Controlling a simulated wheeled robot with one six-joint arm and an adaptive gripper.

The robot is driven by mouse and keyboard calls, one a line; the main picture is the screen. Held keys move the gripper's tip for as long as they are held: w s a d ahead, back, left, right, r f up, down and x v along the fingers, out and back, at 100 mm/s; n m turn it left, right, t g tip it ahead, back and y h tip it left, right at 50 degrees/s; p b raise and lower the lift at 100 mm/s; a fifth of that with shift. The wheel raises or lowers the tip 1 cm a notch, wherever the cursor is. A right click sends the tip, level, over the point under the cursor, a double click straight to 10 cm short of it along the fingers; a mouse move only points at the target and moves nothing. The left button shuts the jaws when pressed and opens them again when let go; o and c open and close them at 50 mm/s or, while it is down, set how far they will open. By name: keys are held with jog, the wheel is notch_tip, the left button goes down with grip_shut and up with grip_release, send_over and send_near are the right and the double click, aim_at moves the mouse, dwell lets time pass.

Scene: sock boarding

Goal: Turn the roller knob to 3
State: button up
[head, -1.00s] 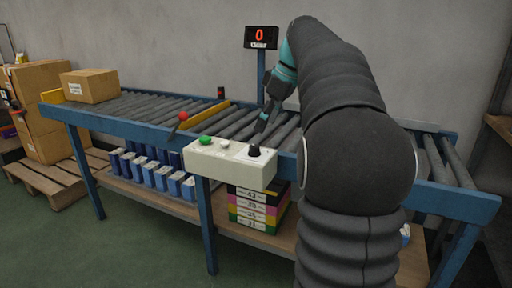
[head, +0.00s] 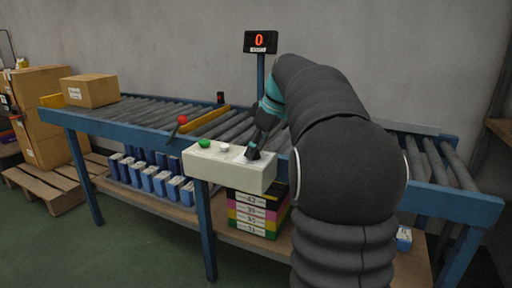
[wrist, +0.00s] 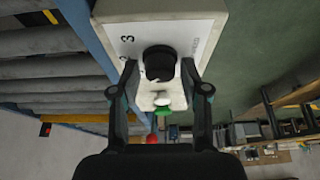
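The black roller knob (wrist: 159,64) stands on the cream control box (head: 225,171), beside printed numbers, one of them a 3. My gripper (wrist: 158,72) is open, with one finger on each side of the knob. In the wrist view small gaps seem to show between the fingers and the knob; I cannot tell if either touches. The knob's pointer is not clear. A green button (head: 204,143) and a white button (head: 224,148) sit to the left.
The blue-framed roller conveyor (head: 135,119) runs behind the box. A red-tipped lever (head: 182,120) stands left of the box. A display (head: 260,41) on a post reads 0. A cardboard box (head: 90,91) sits at the conveyor's left end.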

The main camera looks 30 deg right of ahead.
jog(key=c, duration=0.6)
jog(key=shift+m, duration=0.3)
jog(key=m+h, duration=0.1)
jog(key=m, duration=0.1)
jog(key=m+t, duration=0.1)
jog(key=m, duration=0.1)
jog(key=shift+a+r+h+p, duration=0.1)
jog(key=shift+a+h+p, duration=0.05)
jog(key=shift+h+p, duration=0.25)
jog(key=m+h, duration=0.1)
jog(key=m, duration=0.1)
jog(key=m+p, duration=0.1)
jog(key=m, duration=0.1)
jog(key=shift+a+m+h, duration=0.1)
jog(key=shift+m+h, duration=0.3)
jog(key=m+p, duration=0.1)
jog(key=m, duration=0.1)
jog(key=m+h, duration=0.1)
jog(key=m, duration=0.1)
jog(key=shift+a+h+p, duration=0.1)
jog(key=shift+h+p, duration=0.2)
jog(key=shift+p, duration=0.1)
jog(key=shift+m+g+h+p, duration=0.5)
jog(key=shift+m+g, duration=0.3)
jog(key=shift+m, duration=1.4)
